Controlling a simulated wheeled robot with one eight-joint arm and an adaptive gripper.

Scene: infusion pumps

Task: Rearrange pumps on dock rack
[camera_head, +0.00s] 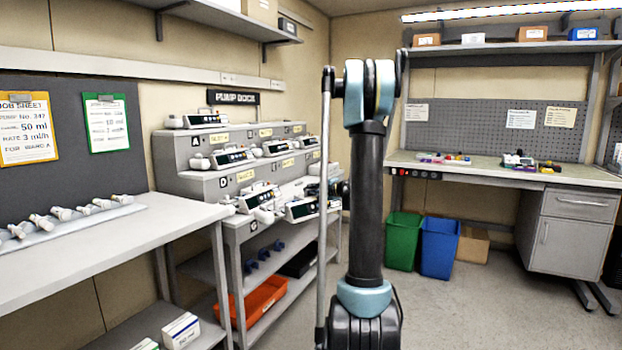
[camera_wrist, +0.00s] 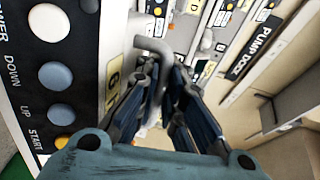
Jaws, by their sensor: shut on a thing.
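The pump dock rack (camera_head: 185,182) stands left of my arm in the head view, with stepped tiers. One pump (camera_head: 205,120) sits on the top tier at the left. Several more, such as one pump (camera_head: 232,157), sit on the middle tier. On the lowest tier are a pump (camera_head: 259,199) and another pump (camera_head: 302,208). My gripper (camera_wrist: 165,78) is shut on the grey handle (camera_wrist: 152,44) of a pump. The pump's panel (camera_wrist: 52,95), with several round buttons, fills the left of the wrist view. My arm hides most of my gripper in the head view.
A bench (camera_head: 110,232) with several syringes is at the left, under job sheets. An orange bin (camera_head: 262,298) sits on the shelf below the rack. Green (camera_head: 403,241) and blue (camera_head: 438,248) bins stand by the right workbench (camera_head: 480,172). Floor at the right front is clear.

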